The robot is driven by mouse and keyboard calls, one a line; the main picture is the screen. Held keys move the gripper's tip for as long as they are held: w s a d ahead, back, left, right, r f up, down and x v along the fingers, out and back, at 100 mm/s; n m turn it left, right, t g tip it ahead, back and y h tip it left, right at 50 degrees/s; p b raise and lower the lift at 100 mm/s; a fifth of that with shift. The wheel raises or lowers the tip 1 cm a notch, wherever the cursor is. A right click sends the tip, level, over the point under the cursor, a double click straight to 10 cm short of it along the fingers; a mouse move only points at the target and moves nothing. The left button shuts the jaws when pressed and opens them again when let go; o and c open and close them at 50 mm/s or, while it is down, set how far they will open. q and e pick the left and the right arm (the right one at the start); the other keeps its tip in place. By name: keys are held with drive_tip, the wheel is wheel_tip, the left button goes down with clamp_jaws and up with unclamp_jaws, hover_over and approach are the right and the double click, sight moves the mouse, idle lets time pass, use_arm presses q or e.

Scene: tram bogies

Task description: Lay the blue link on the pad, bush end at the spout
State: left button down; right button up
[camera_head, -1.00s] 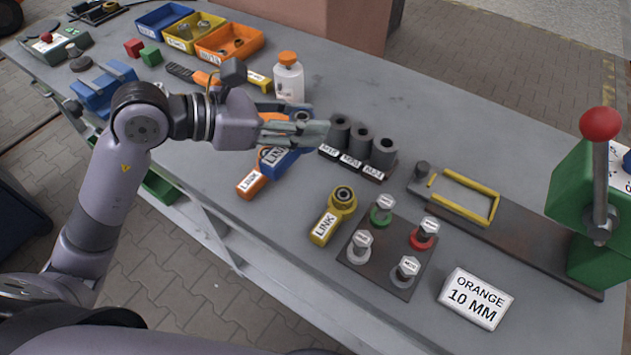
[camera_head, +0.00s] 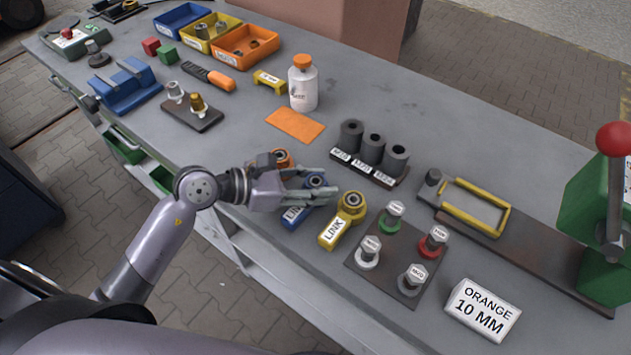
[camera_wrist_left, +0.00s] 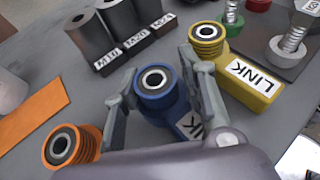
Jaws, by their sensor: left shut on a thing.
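The blue link (camera_head: 293,216) stands between the orange link (camera_head: 283,157) and the yellow link (camera_head: 336,230) near the table's front edge. My left gripper (camera_head: 329,184) is shut on its bush end; the blue bush (camera_wrist_left: 154,82) shows between the fingers in the left wrist view. The link's labelled end points to the front edge. I cannot tell whether it touches the table. A flat orange pad (camera_head: 295,124) lies bare behind the gripper. A white bottle (camera_head: 303,90) with an orange cap stands at its back edge; I cannot make out a spout. My right gripper is out of view.
Three dark cylinders (camera_head: 373,150) stand right of the pad. A plate with several bolts (camera_head: 396,262) lies right of the yellow link. A dark tray with two fittings (camera_head: 192,115) is at left. Bare table lies between that tray and the pad.

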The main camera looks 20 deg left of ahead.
use_arm(q)
drive_tip(key=shift+f, duration=0.1)
drive_tip(key=c, duration=1)
unclamp_jaws()
